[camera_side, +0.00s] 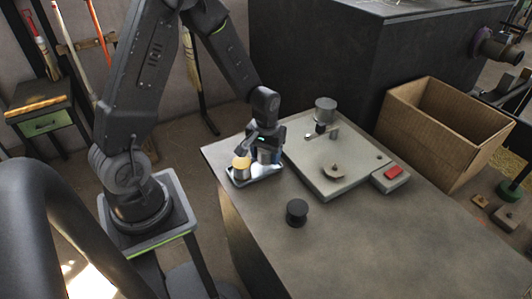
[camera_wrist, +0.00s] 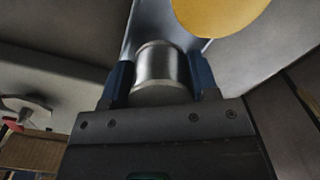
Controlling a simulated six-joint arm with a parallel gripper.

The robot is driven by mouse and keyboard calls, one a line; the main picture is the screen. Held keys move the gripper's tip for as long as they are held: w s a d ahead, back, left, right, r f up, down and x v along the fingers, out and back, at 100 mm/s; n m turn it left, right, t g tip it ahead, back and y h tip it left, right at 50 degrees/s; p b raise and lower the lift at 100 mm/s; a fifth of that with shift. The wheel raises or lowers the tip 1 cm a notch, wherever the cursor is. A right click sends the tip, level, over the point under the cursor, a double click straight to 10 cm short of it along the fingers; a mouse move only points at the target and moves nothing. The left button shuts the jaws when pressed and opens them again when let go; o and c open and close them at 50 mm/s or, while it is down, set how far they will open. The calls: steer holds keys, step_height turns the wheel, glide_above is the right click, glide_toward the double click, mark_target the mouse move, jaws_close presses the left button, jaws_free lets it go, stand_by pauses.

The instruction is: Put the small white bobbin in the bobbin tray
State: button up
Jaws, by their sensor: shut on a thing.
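My gripper (camera_side: 266,152) is low over the bobbin tray (camera_side: 270,173) on the table's left part. In the wrist view my gripper (camera_wrist: 161,72) has its two blue fingers shut on a small bobbin (camera_wrist: 160,66), which looks silvery white there. The bobbin is upright between the fingers, with the pale tray (camera_wrist: 148,18) behind it. In the side view the fingers largely hide the bobbin. I cannot tell whether its base touches the tray floor. A yellow-topped spool (camera_side: 241,168) stands in the tray's left part; its yellow top (camera_wrist: 220,12) also shows in the wrist view.
A black spool (camera_side: 297,212) stands on the table. A winding board (camera_side: 345,155) with a grey cylinder (camera_side: 325,106) and small fittings lies right of the tray. A red-button box (camera_side: 391,176) adjoins it. An open cardboard box (camera_side: 420,135) is beyond. The table's front right is clear.

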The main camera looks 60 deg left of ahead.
steer(key=shift+f, duration=0.3)
steer(key=shift+f, duration=0.3)
steer(key=o, duration=1)
steer(key=shift+r, duration=0.1)
step_height(320, 180, up, 13)
steer(key=shift+f, duration=0.1)
steer(key=shift+s+d+r+m+t, duration=1.05)
steer(key=shift+s+d+r, duration=0.65)
steer(key=shift+s+r, duration=0.55)
steer(key=shift+s+d+r+m+t, duration=0.8)
steer(key=shift+s+d+r+m, duration=0.4)
steer(key=shift+s+d+r, duration=0.85)
steer(key=shift+s+d+r+m+t, duration=1.05)
steer(key=shift+s+d+r, duration=0.35)
steer(key=shift+s+r, duration=1.1)
